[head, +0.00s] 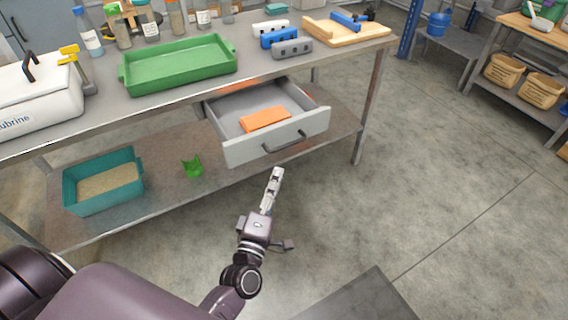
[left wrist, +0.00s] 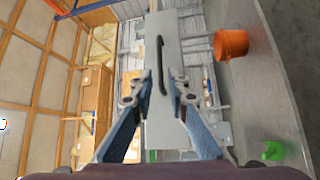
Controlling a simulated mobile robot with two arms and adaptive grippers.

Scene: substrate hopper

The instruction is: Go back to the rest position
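My left gripper (head: 275,176) is in front of the open drawer (head: 238,152), just below its handle (head: 285,143) in the head view, with a small gap to it. In the left wrist view the gripper (left wrist: 159,82) has its two fingers apart with nothing between the tips. The dark handle (left wrist: 160,62) and pale drawer front (left wrist: 166,30) show beyond them. An orange block (head: 265,119) lies in the drawer. My right gripper is not in view.
The bench top (head: 105,111) bears a green tray (head: 180,66) and a white cooler box (head: 38,100). The lower shelf (head: 170,205) holds a teal bin (head: 103,184) and a small green object (head: 192,167). An orange pot (left wrist: 231,45) shows in the wrist view.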

